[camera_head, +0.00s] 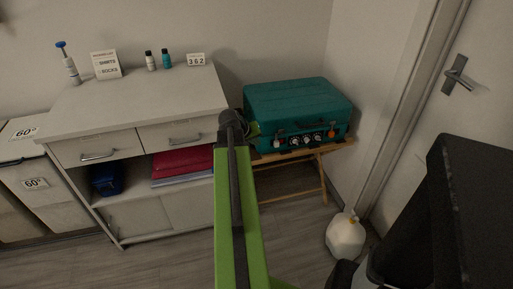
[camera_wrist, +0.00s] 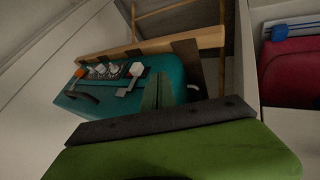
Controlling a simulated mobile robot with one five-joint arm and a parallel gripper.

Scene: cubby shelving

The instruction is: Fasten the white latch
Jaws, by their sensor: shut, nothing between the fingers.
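A teal case (camera_head: 297,101) with a dark handle on its front lies closed on a small wooden table. The white latch (camera_head: 277,142) is at the left end of its front, close to my gripper (camera_head: 256,129). In the wrist view the case appears upside down, and the white latch (camera_wrist: 137,69) seems to stick out from its front; its exact position is hard to tell. My gripper (camera_wrist: 158,92) is shut and empty, with its green fingertips beside the white latch. I cannot tell whether they touch the latch or case.
An orange latch (camera_head: 331,134) is at the right end of the case front, with several dials between. The wooden table (camera_head: 314,151) stands beside a white cabinet (camera_head: 130,104). A white jug (camera_head: 346,236) stands on the floor near the door (camera_head: 455,100).

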